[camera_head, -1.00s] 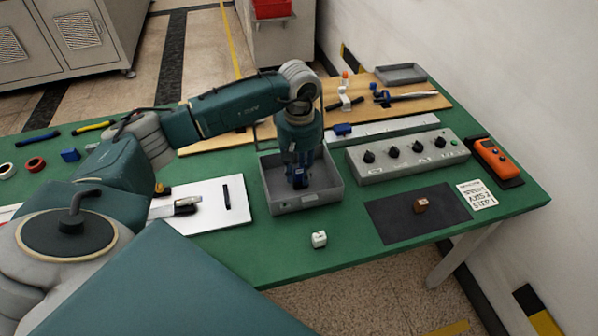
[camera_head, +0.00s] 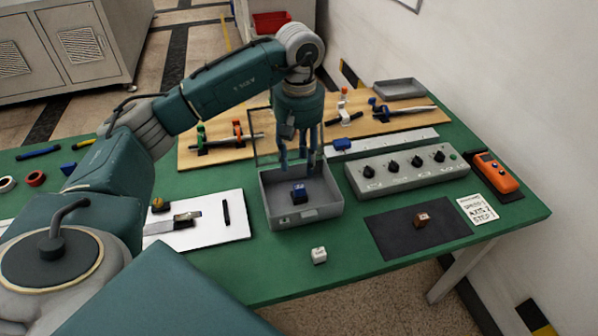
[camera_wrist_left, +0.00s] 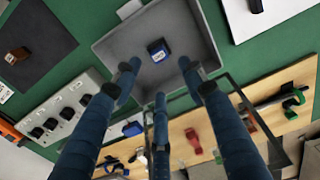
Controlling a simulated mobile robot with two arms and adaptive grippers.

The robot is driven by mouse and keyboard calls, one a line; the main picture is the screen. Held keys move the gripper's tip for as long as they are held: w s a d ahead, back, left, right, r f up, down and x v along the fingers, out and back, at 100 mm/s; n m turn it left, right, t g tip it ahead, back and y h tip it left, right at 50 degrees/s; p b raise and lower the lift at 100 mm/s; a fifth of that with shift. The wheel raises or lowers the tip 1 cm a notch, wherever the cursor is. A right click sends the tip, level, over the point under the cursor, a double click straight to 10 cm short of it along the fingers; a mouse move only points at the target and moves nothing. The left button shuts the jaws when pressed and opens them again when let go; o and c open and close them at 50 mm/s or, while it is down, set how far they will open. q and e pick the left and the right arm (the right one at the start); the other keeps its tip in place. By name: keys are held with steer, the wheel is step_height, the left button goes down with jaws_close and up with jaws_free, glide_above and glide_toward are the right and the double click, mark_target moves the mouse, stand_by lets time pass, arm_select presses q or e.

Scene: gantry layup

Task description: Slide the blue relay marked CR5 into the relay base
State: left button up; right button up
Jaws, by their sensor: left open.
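A small dark blue block (camera_head: 299,194), seemingly the relay, sits on the floor of a grey open box (camera_head: 310,213). Its CR5 marking is too small to read. In the left wrist view the blue block (camera_wrist_left: 158,50) lies inside the grey box (camera_wrist_left: 110,48), just beyond the fingers. My left gripper (camera_head: 298,164) points down above the box's back part, open and empty, clear of the block; its spread fingers also show in the left wrist view (camera_wrist_left: 158,76). I cannot tell a separate relay base from the box. My right gripper is not in view.
A clear framed lid (camera_head: 262,135) stands up behind the box. A grey knob panel (camera_head: 405,171) is close on the right. A white board (camera_head: 200,236) is left.

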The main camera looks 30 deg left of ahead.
arm_select(q)
steer(key=shift+r, duration=0.65)
